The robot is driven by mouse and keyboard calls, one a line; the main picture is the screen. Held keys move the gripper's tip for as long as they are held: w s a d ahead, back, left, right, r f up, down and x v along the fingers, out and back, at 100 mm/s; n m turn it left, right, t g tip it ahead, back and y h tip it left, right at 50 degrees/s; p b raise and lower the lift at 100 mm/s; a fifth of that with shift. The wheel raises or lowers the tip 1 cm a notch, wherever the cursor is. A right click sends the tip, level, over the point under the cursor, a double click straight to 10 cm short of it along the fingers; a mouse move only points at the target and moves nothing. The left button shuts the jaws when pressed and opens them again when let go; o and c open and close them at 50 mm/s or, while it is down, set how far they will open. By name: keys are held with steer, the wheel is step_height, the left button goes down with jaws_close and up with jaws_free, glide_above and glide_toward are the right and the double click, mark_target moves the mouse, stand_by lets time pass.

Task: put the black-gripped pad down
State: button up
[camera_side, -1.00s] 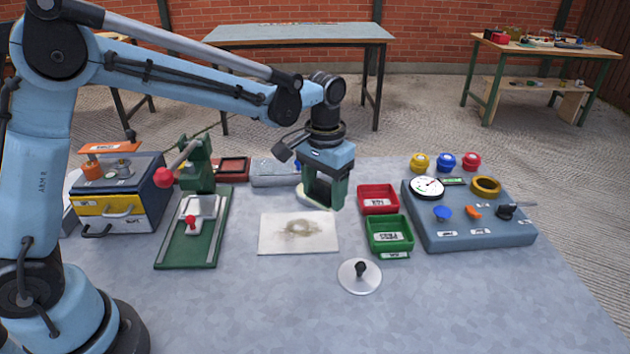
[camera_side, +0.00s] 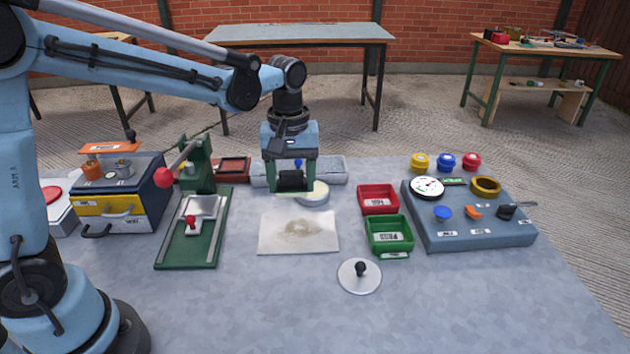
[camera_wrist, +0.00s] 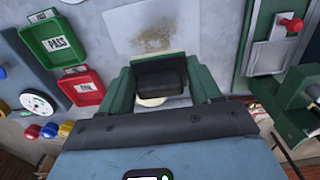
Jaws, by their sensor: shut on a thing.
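The black-gripped pad shows mainly as its black grip (camera_side: 291,181), held between the green fingers of my gripper (camera_side: 291,187). In the wrist view the black grip (camera_wrist: 160,78) fills the space between the fingers of my gripper (camera_wrist: 162,82), with a pale edge beyond it. My gripper is shut on the grip, behind the white plate (camera_side: 270,240), which has a brownish smudge in its middle. A round cream-topped thing (camera_side: 315,192) lies just right of the pad. I cannot tell whether the pad's underside touches the table.
A grey bar-like thing (camera_side: 332,170) lies behind my gripper. The green press (camera_side: 165,250) stands at left, the red bin (camera_side: 377,199) and green bin (camera_side: 389,233) at right. A disc with a black knob (camera_side: 359,277) lies in front.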

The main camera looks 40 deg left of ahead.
glide_above(275, 202)
step_height(275, 202, down, 7)
steer(key=shift+r, duration=0.2)
steer(key=shift+f, duration=2.05)
steer(key=shift+f, duration=0.35)
steer(key=shift+f, duration=0.25)
steer(key=o, duration=0.8)
steer(key=shift+c, duration=0.2)
step_height(275, 202, up, 13)
steer(key=s+d+r+m+t, duration=0.1)
steer(key=s+d+m+t, duration=0.2)
steer(key=s, duration=0.4)
steer(key=s+d+r+m+t, duration=0.1)
steer(key=s+d+m+t, duration=0.3)
steer(key=s+m, duration=0.2)
steer(key=shift+s+d, duration=0.2)
steer(key=shift+s, duration=0.9)
